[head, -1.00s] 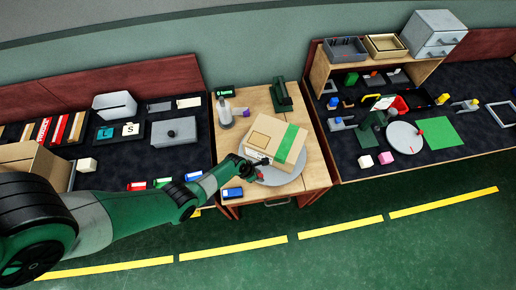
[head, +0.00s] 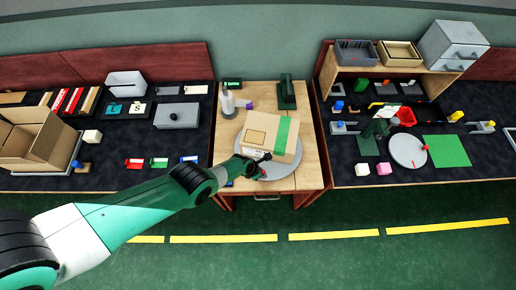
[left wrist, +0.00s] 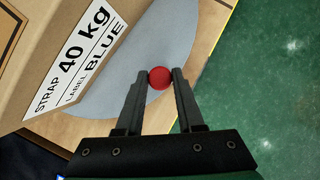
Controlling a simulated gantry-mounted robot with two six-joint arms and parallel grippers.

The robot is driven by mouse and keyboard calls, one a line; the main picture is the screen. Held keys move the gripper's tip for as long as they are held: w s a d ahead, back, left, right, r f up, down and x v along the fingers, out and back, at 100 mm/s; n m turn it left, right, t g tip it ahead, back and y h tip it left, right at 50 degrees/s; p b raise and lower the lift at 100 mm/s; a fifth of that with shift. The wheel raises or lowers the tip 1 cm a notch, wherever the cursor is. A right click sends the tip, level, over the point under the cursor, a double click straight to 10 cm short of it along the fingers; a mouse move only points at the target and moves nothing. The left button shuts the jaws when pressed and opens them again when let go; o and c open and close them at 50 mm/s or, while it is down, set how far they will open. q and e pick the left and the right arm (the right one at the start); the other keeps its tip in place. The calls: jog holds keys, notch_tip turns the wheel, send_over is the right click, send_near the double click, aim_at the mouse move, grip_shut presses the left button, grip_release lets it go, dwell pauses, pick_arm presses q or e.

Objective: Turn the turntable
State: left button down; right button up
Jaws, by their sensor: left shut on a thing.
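The turntable (head: 286,167) is a grey disc on the wooden middle table; it also shows in the left wrist view (left wrist: 115,85). A cardboard box (head: 270,136) with a green strip rests on it and hides much of the disc. In the left wrist view, the box label (left wrist: 70,65) reads "STRAP 40 kg" and "LABEL BLUE". My left gripper (left wrist: 160,79) is shut on a round red knob (left wrist: 160,77) near the disc's edge, at the front of the box. In the head view, my left gripper (head: 258,172) is at the table's front side. My right gripper is not in view.
A bottle (head: 228,103) and a dark green stand (head: 287,92) are at the back of the middle table. The left table holds an open carton (head: 35,140) and a grey box (head: 177,115). A smaller grey disc (head: 407,151) lies on the right table.

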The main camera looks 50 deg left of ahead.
pick_arm(q)
jog(key=shift+w+r, duration=0.1)
jog(key=shift+r, duration=0.05)
jog(key=c, duration=0.5)
grip_release()
jog(key=p+v, duration=1.1)
jog(key=p, duration=0.3)
jog(key=shift+r, duration=0.3)
